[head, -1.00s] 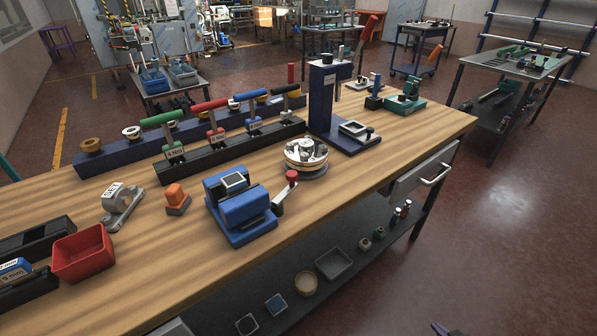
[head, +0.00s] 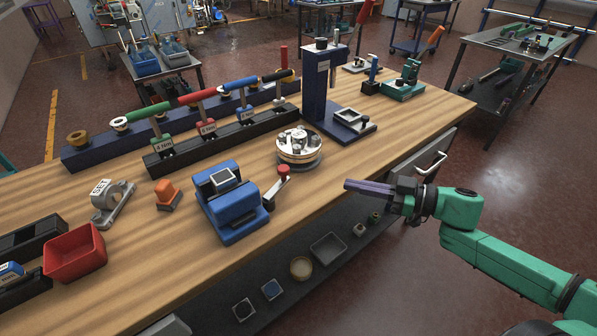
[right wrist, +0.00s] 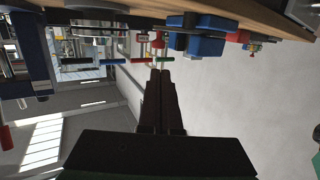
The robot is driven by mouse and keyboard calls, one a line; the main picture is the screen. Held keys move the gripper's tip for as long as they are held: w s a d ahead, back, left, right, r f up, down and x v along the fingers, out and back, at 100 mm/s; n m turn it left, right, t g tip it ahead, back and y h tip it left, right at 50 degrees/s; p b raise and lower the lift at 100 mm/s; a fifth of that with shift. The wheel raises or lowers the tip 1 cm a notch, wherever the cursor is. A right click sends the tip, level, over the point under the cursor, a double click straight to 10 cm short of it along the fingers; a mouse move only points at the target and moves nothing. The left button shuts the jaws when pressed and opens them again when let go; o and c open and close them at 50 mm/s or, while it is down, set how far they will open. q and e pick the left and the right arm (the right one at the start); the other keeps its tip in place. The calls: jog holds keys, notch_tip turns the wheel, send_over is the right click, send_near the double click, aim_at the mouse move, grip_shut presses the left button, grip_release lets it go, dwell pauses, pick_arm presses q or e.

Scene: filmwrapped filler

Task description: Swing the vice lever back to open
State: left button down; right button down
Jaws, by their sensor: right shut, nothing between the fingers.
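The blue vice (head: 230,203) stands on the wooden bench, left of the picture's middle. Its lever (head: 277,186) sticks out at its right side and ends in a red knob (head: 283,170). In the right wrist view the blue vice (right wrist: 200,40) shows at the top, with a red knob (right wrist: 158,40) just left of it. My right gripper (head: 348,186) is shut and empty, with its fingers pointing left toward the lever. It is off the bench's front edge, clearly apart from the knob. My left gripper is not in view.
A round chrome chuck (head: 299,146) stands just behind the knob. An orange block (head: 167,194) and a red bin (head: 75,252) are to the left. A dark blue press (head: 322,95) stands behind. A drawer handle (head: 431,165) projects near my right gripper.

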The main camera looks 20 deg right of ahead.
jog(key=x, duration=1.3)
jog(key=shift+w+d+r, duration=0.1)
jog(key=shift+w+d, duration=0.05)
jog(key=shift+w, duration=0.05)
jog(key=shift+w+a+f, duration=0.25)
jog(key=shift+w+a, duration=0.05)
jog(key=shift+a, duration=0.1)
jog(key=shift+w+r, duration=0.1)
